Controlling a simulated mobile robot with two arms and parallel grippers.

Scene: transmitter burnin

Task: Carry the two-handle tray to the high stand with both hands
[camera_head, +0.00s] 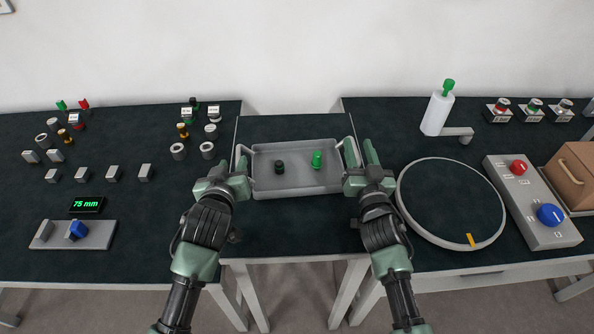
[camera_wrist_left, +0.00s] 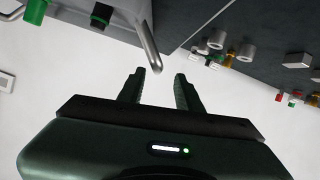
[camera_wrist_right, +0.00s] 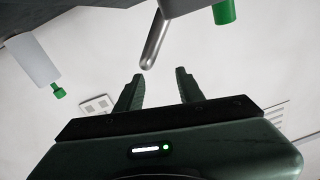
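The grey two-handle tray (camera_head: 297,188) rests on a dark surface between two tables in the head view. It holds a small black cylinder (camera_head: 280,167) and a green cylinder (camera_head: 317,160), and has a bar handle at each end. My left gripper (camera_head: 233,168) is open at the left handle; in the left wrist view the handle bar (camera_wrist_left: 152,48) ends near the gap between the fingertips. My right gripper (camera_head: 361,158) is open at the right handle; the bar (camera_wrist_right: 154,42) ends just beyond its fingertips in the right wrist view. I cannot tell which surface is the high stand.
The left table has several small blocks and cylinders, a display (camera_head: 86,205) reading 75 mm and a grey switch panel (camera_head: 95,236). The right table has a white ring (camera_head: 402,205), a white post (camera_head: 436,115), a knob panel (camera_head: 530,205) and a brown box (camera_head: 572,177).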

